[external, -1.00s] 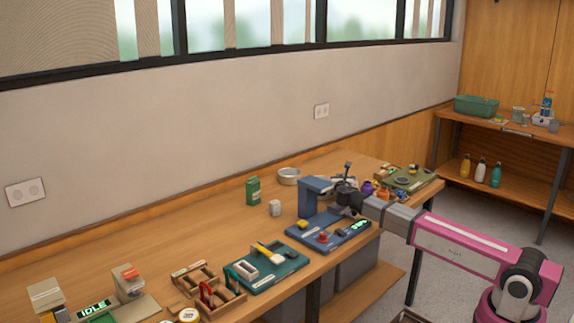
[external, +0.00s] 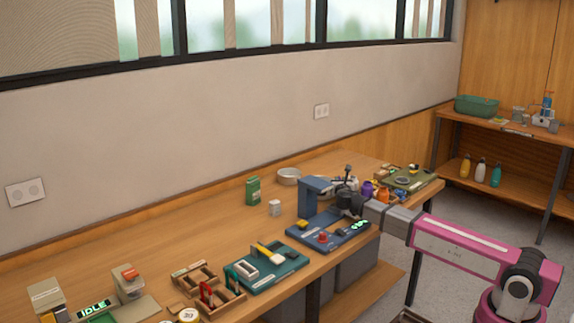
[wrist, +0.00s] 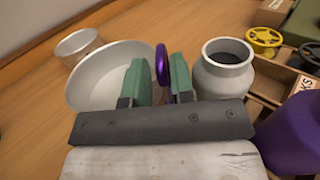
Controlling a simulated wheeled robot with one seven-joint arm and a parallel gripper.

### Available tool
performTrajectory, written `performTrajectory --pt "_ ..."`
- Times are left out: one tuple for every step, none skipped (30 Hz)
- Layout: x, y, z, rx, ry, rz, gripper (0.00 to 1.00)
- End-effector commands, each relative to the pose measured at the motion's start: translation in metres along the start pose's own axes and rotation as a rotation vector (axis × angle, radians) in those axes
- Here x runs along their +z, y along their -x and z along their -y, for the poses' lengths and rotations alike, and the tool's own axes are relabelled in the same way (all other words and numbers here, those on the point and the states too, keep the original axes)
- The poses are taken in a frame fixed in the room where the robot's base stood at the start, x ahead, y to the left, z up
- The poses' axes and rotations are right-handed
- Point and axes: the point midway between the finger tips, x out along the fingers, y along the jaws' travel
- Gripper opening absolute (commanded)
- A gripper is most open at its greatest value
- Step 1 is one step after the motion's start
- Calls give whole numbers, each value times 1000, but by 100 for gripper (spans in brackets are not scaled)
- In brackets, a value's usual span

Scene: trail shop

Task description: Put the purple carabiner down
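The purple carabiner (wrist: 162,64) stands edge-on between the two green fingertips of my gripper (wrist: 160,82) in the wrist view. The fingers are close on either side of it, and its lower part is hidden between them. In the external view my gripper (external: 350,203) is over the far right part of the long bench, by the blue stand (external: 317,192). The carabiner is too small to make out there.
A white bowl (wrist: 92,90) lies just left of the fingers, with a smaller round tin (wrist: 76,44) beyond. A grey jar (wrist: 223,80) is close on the right, then a purple container (wrist: 295,135). Bare wooden bench (external: 205,237) lies farther left.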

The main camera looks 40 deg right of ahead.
Motion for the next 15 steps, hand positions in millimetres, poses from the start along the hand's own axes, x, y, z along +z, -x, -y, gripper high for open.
performTrajectory --pt "0 12 2 2 0 0 23" --pt "0 18 2 2 0 0 23" --pt "0 26 2 2 0 0 23" --pt "0 33 2 2 0 0 23" --pt "0 39 3 2 0 0 23" --pt "0 47 3 2 0 0 23" --pt "0 53 3 2 0 0 23" --pt "0 59 2 2 0 0 23" --pt "0 66 2 2 0 0 23" --pt "0 72 2 2 0 0 23" --pt "0 76 2 1 0 0 23" --pt "0 83 2 1 0 0 23" --pt "0 87 2 1 0 0 23" --pt "0 90 2 1 0 0 23" --pt "0 94 2 1 0 0 23"
